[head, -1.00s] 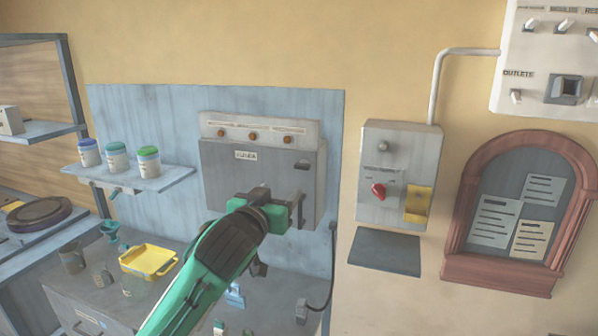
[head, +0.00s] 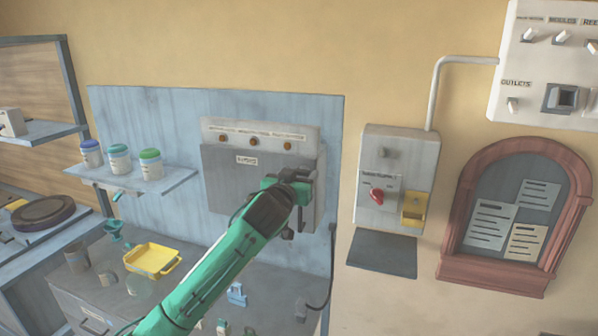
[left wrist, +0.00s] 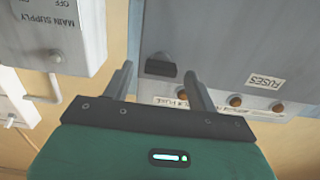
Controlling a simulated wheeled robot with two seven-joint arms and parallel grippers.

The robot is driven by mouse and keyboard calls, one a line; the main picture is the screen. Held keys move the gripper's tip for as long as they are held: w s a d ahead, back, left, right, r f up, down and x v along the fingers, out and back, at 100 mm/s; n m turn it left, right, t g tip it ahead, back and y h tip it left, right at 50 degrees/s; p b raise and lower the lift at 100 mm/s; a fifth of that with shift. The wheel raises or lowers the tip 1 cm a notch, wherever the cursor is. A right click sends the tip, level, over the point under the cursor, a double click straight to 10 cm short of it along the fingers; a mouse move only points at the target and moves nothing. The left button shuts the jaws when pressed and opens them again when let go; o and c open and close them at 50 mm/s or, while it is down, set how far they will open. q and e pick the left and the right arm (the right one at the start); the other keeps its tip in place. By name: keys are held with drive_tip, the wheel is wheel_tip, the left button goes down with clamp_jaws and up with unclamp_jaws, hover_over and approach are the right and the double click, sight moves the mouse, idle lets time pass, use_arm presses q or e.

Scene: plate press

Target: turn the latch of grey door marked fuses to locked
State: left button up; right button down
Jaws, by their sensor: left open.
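The grey door marked fuses (head: 225,180) is shut on the box mounted on the blue wall panel. It also shows upside down in the left wrist view (left wrist: 220,50), with its label at the right. The latch is a dark block (left wrist: 161,66) near the door's edge; in the head view my gripper covers it. My left gripper (head: 307,172) is at the upper right of the door. In the left wrist view its open fingers (left wrist: 158,72) stand on either side of the latch, with gaps visible. My right gripper is not in view.
A grey switch box with a red knob (head: 377,195) stands to the right. Three jars sit on a shelf (head: 150,184) at the left. A yellow tray (head: 152,260) and small items lie on the bench below. The wall between door box and switch box is clear.

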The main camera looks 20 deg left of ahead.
use_arm(q)
drive_tip(key=shift+w, duration=0.1)
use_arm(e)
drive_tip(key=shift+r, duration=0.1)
use_arm(q)
drive_tip(key=shift+c, duration=0.2)
drive_tip(key=c, duration=1)
drive_tip(key=shift+o, duration=0.2)
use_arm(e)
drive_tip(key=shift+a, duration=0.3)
